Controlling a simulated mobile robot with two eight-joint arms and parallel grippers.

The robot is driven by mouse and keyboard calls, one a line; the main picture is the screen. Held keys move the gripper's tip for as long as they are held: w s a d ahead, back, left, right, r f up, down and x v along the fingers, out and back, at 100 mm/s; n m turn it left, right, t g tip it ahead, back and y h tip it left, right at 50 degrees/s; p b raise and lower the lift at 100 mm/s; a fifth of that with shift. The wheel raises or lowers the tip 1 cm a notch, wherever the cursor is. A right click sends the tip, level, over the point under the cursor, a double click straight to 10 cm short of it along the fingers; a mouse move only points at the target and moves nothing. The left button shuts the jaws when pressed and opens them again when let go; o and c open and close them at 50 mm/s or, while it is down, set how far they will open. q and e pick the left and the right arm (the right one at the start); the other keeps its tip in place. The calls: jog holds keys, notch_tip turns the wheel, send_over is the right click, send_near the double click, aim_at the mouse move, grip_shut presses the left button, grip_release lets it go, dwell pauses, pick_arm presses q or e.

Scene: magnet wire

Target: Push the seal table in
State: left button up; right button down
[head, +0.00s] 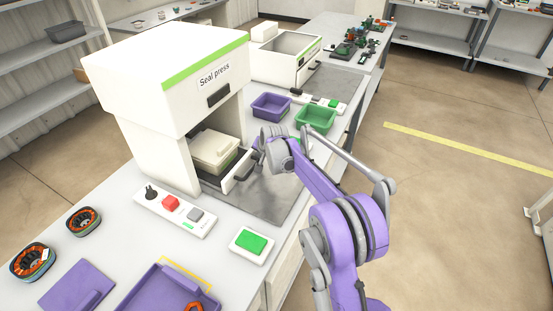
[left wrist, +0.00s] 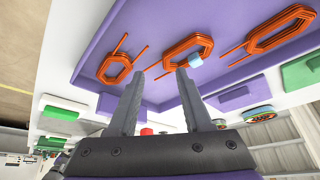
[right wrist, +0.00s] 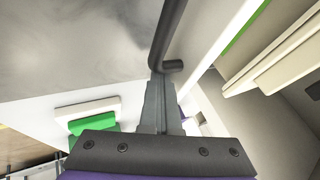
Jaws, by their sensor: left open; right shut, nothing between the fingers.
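The white seal press (head: 165,75) stands on the bench. Its seal table shows as a pale front panel (head: 236,172) at the press opening, with a cream block (head: 212,150) behind it. The table looks partly out. My right gripper (head: 257,158) is at the front panel, partly hidden by its own arm. In the right wrist view it is shut and empty, its tips (right wrist: 158,82) close to the dark handle bar (right wrist: 166,36); I cannot tell whether they touch. My left gripper (left wrist: 157,78) is open and empty, near a purple tray (left wrist: 215,83) of orange coils.
A control strip with a red button (head: 171,202) and a green button box (head: 251,241) sit in front of the press. Purple (head: 271,106) and green bins (head: 315,119) stand to the right. Wound rings (head: 83,221) lie at the left. A grey mat (head: 270,198) lies bare before the press.

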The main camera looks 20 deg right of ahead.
pick_arm(q)
jog(key=shift+w+r+p, duration=0.1)
jog(key=shift+r+p, duration=0.5)
jog(key=shift+r, duration=0.25)
pick_arm(e)
jog(key=w+a, duration=0.4)
jog(key=shift+w, duration=0.4)
pick_arm(q)
jog(key=shift+d+r, duration=0.1)
pick_arm(e)
jog(key=shift+w+a+r, duration=0.15)
jog(key=shift+a, duration=0.1)
